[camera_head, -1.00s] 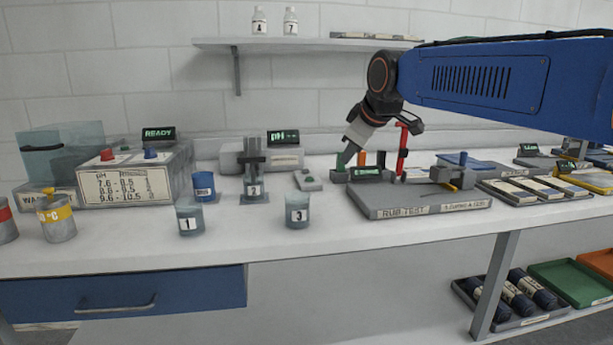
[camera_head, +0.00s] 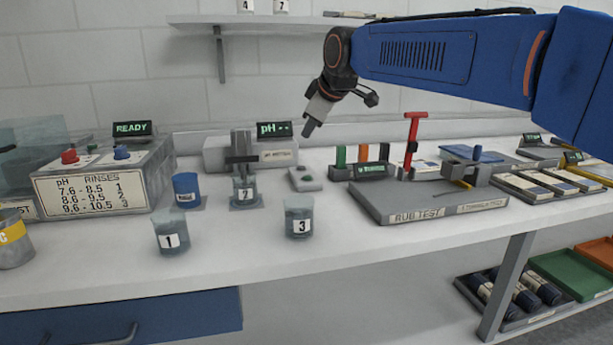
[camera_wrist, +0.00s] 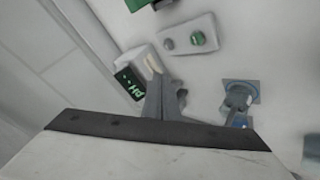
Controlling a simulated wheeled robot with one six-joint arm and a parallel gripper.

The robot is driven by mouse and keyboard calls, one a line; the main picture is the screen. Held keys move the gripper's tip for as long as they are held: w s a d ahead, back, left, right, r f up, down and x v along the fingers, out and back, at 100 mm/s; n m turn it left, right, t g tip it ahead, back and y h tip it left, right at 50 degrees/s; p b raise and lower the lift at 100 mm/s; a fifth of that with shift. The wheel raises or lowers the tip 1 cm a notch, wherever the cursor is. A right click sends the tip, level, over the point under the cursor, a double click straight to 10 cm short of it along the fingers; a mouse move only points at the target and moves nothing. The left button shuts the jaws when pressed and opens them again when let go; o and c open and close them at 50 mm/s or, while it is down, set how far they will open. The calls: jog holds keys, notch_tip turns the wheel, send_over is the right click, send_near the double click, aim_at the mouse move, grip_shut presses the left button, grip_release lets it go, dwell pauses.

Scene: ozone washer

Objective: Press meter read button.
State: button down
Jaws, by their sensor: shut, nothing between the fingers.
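The pH meter (camera_head: 250,154) stands at the back of the bench, its screen (camera_head: 273,129) showing "pH --". A small grey pad with a green button (camera_head: 305,178) lies to its right. In the wrist view the pad (camera_wrist: 190,37) shows a grey and a green button, beyond my fingers, near the meter screen (camera_wrist: 130,83). My gripper (camera_head: 308,132) is shut and empty, in the air above and behind the pad, pointing down. Its fingers show in the wrist view (camera_wrist: 166,98). It appears clear of the pad.
A probe stand with a cup (camera_head: 244,188) is left of the pad. Cup 3 (camera_head: 299,217) and cup 1 (camera_head: 171,231) stand in front. The rub test board (camera_head: 410,205), a red T-shaped tool (camera_head: 411,140) and coloured pegs (camera_head: 362,153) are to the right.

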jog(key=shift+f, duration=4.4)
jog(key=shift+f, duration=0.15)
jog(key=shift+f, duration=0.25)
jog(key=shift+f, duration=0.45)
jog(key=shift+r, duration=0.85)
jog(key=shift+r, duration=0.15)
jog(key=shift+r, duration=2.4)
